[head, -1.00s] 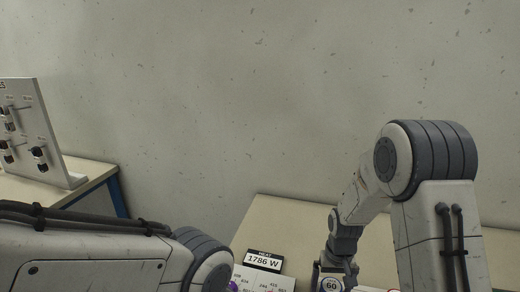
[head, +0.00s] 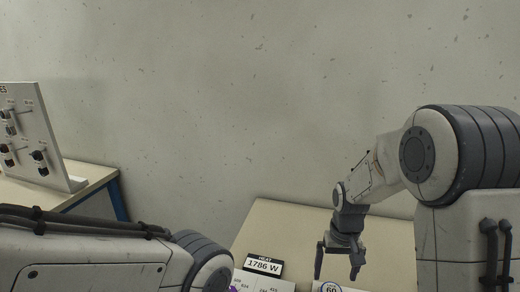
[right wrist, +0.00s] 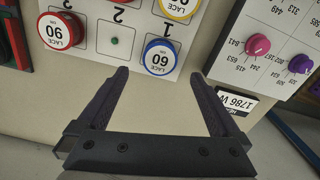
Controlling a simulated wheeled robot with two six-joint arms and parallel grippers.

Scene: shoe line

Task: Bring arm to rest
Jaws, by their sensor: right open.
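My right gripper (head: 338,264) hangs above the table (head: 290,222) at the right of the head view, pointing down. Its two fingers are apart with nothing between them. In the right wrist view the same gripper (right wrist: 160,85) is open. A white panel (right wrist: 100,36) with round lids marked LACE and numbers lies ahead of the fingertips there. My left arm comes in from the left of the head view; its gripper is out of view.
A sign (head: 263,265) reading 1786 W stands on the table beside a board (right wrist: 283,45) with pink and purple knobs. An upright panel (head: 30,130) with dark knobs stands on another table (head: 95,178) at the left. A bare wall (head: 250,90) rises behind.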

